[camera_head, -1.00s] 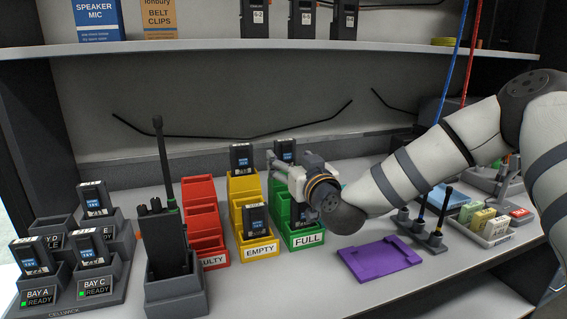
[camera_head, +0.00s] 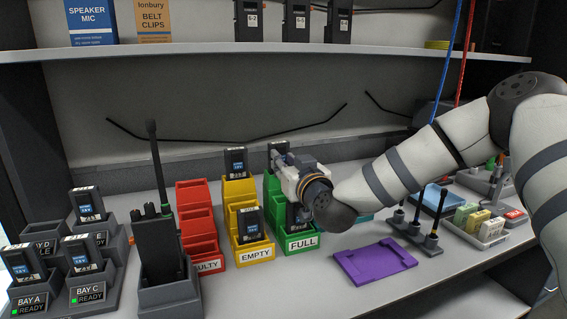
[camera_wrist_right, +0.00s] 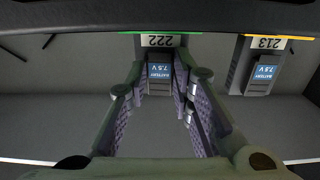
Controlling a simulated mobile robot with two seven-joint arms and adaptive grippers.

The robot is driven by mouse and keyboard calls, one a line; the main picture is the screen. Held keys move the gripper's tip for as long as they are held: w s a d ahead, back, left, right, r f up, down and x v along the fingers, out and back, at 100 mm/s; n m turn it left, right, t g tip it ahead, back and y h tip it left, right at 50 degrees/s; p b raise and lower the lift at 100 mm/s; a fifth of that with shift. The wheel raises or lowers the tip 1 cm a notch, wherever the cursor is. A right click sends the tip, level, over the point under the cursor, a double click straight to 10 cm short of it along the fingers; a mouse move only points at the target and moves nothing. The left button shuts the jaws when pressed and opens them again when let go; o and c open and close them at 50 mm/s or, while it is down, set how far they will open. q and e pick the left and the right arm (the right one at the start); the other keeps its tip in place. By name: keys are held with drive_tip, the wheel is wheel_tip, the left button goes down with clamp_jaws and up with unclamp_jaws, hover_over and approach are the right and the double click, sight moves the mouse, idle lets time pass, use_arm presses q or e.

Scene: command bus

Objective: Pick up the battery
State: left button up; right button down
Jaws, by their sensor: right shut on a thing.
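In the head view my right gripper (camera_head: 288,172) reaches in from the right over the green FULL bin (camera_head: 302,243). Its body hides its fingertips and the lower part of the rear battery (camera_head: 279,151) in that bin. In the right wrist view the two fingers stand on either side of a dark battery (camera_wrist_right: 160,82) with a blue 7.5 V label and the number 222, and are shut on it. A green edge shows beside that battery. Another battery (camera_head: 297,217) stands in the front green slot, partly under the gripper. My left gripper is not in view.
The yellow EMPTY bin (camera_head: 255,251) beside it holds two batteries; one, marked 213, shows in the wrist view (camera_wrist_right: 261,68). Red bins (camera_head: 200,225), a radio in its holder (camera_head: 160,245) and chargers stand left. A purple tray (camera_head: 375,262) lies in front. A shelf hangs above.

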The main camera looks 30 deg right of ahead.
sight(284, 144)
wheel_tip(284, 144, up, 4)
drive_tip(key=shift+s+a+r+p, duration=0.1)
drive_tip(key=shift+a+p, duration=0.05)
drive_tip(key=shift+p, duration=0.25)
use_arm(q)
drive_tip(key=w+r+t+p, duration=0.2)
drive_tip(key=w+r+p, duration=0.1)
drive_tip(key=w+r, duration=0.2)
use_arm(e)
drive_tip(key=s+a+r, duration=0.8)
drive_tip(key=s+a, duration=0.1)
drive_tip(key=shift+s+a+r, duration=0.25)
drive_tip(key=shift+s+a, duration=0.05)
drive_tip(key=shift+a, duration=0.1)
drive_tip(key=shift+f, duration=0.1)
